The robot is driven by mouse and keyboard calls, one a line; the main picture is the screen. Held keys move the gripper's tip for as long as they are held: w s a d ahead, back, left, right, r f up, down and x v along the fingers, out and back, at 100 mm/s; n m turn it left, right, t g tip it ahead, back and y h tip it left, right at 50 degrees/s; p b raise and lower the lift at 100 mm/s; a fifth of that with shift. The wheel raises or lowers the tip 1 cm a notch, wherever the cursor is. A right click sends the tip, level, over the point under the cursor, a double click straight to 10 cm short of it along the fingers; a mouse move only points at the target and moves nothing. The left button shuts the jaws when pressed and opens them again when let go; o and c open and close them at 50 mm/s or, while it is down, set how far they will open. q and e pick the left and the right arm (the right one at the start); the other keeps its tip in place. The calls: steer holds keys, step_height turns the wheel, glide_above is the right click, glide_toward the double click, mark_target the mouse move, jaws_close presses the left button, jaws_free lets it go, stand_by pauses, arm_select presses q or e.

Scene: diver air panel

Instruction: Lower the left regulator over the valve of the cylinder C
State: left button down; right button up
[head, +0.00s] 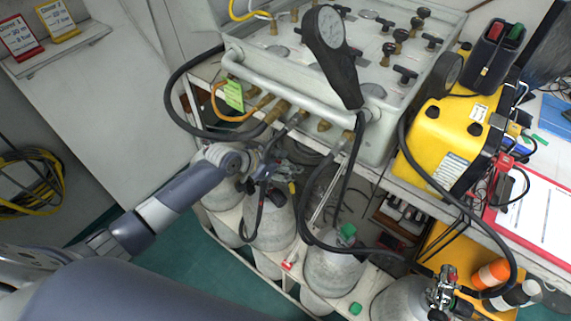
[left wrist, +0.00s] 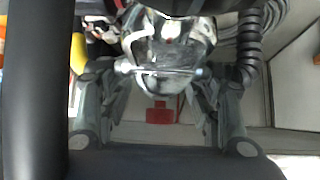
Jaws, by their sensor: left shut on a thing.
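My left gripper (head: 272,172) reaches in from the left and is shut on the left regulator (head: 287,178), a dark and metal fitting. In the left wrist view the regulator (left wrist: 168,48) shows as a shiny metal body with a crossbar between my fingers (left wrist: 160,75). In the head view it is above or beside the top of a grey cylinder (head: 272,222); I cannot tell whether it touches a valve. Another grey cylinder (head: 333,268) has a green part (head: 347,231) at its top. No letter C is readable. My right gripper is not seen.
Black hoses hang from the grey gauge panel (head: 290,90) across the cylinders. A raised pressure gauge (head: 331,27) stands on the panel. Another regulator (head: 443,287) is at the right cylinder (head: 397,302). A yellow case (head: 440,125) stands right. Green floor is clear at lower left.

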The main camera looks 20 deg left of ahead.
arm_select(q)
steer(key=shift+f+b, duration=0.65)
steer(key=shift+f, duration=0.35)
stand_by(1.1)
steer(key=shift+c, duration=2.3)
jaws_free()
steer(key=shift+s+f, duration=0.1)
steer(key=shift+f, duration=0.1)
steer(key=v, duration=1.2)
steer(key=shift+r, duration=0.15)
steer(key=shift+a, duration=0.1)
